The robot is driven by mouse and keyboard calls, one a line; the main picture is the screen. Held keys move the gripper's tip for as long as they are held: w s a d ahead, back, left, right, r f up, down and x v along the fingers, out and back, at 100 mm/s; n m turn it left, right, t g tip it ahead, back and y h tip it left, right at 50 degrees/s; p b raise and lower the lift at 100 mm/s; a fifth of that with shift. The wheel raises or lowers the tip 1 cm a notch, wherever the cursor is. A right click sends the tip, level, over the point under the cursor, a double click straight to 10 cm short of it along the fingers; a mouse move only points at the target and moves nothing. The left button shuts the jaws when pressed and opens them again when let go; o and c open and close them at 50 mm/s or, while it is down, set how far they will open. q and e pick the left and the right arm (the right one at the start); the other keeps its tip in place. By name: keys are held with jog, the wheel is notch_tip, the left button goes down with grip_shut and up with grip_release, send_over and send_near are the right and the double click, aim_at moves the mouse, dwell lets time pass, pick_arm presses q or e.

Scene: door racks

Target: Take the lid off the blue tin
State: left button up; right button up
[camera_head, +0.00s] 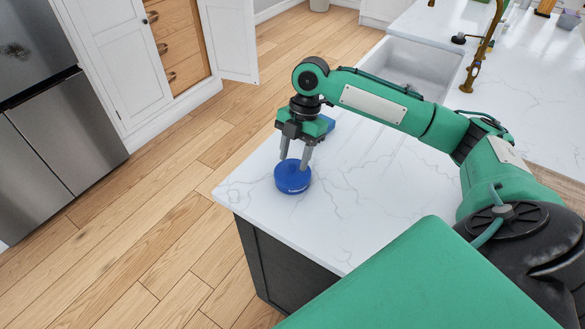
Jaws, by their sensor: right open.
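The round blue tin (292,180) stands upright on the white marble counter, near its left corner. Pale lettering shows on its side. I cannot make out a seam between lid and body. My right gripper (294,162) points down over the tin, open, with its two grey fingers at either side of the tin's top. I cannot tell whether the fingers touch it. My left gripper is not in view.
A second blue thing (328,123) lies behind my right gripper, partly hidden. The marble counter (345,215) is clear around the tin, with its edge close on the left. A white sink (408,72) and a brass tap (483,50) are farther back.

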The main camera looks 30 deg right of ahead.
jog(key=shift+x, duration=0.85)
jog(key=shift+c, duration=0.5)
grip_shut()
